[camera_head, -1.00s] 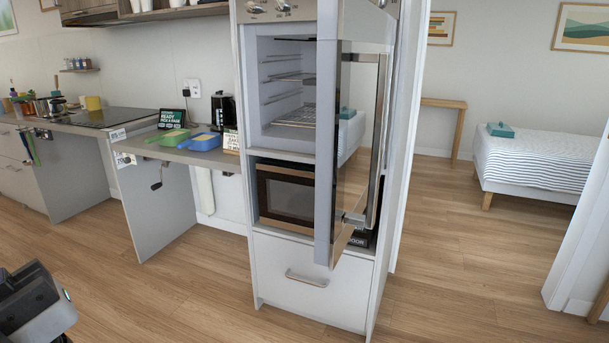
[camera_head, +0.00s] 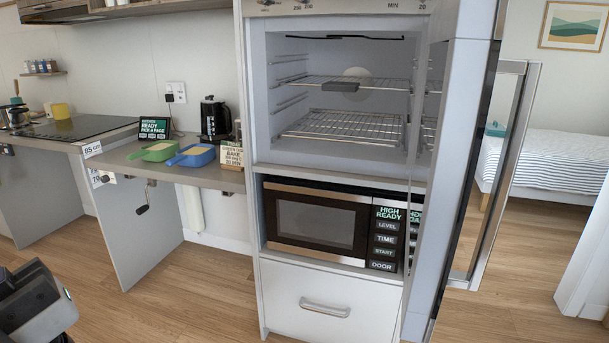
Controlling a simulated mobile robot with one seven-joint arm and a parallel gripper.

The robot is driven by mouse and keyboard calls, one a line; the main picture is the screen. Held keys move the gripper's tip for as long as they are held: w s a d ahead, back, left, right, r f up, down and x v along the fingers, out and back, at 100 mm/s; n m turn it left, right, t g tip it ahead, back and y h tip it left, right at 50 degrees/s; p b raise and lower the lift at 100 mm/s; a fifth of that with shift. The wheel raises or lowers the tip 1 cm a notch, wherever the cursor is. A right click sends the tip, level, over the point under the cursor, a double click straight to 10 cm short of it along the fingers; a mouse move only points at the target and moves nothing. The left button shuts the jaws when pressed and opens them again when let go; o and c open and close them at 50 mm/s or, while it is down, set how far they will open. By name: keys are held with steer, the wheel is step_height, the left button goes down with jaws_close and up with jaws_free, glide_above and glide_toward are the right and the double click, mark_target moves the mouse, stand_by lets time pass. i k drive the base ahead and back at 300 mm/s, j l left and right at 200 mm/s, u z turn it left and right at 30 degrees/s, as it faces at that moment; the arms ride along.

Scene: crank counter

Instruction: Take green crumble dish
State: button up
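The green crumble dish (camera_head: 158,151) sits on the lower counter (camera_head: 128,162), with a pale filling inside and its handle pointing left. A blue dish (camera_head: 192,156) with a similar filling stands just to its right. Part of my arm (camera_head: 36,306) shows dark at the lower left corner, well away from the dish. I cannot make out the fingertips there, so my gripper is not seen.
The oven (camera_head: 340,98) stands open with wire racks inside; its door (camera_head: 495,170) swings out to the right. A microwave (camera_head: 320,225) sits below it. A crank (camera_head: 143,195) hangs under the counter. Floor in front is clear.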

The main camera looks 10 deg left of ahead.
mark_target(153, 153)
steer(key=i+j+z, duration=0.1)
steer(key=j, duration=0.4)
steer(key=i+j+z, duration=0.1)
steer(key=j, duration=0.45)
steer(key=i+j+z, duration=0.1)
steer(key=j, duration=0.4)
steer(key=i+j+z, duration=0.1)
steer(key=j, duration=0.45)
steer(key=i+j, duration=0.15)
steer(key=j, duration=0.25)
steer(key=i+j+z, duration=0.1)
steer(key=j, duration=0.25)
steer(key=i+j+z, duration=0.1)
steer(key=j, duration=0.3)
steer(key=i+j, duration=0.25)
steer(key=j, duration=0.15)
steer(key=i+j+z, duration=0.1)
steer(key=j, duration=0.3)
steer(key=i+j, duration=0.15)
steer(key=j, duration=0.25)
steer(key=z, duration=0.05)
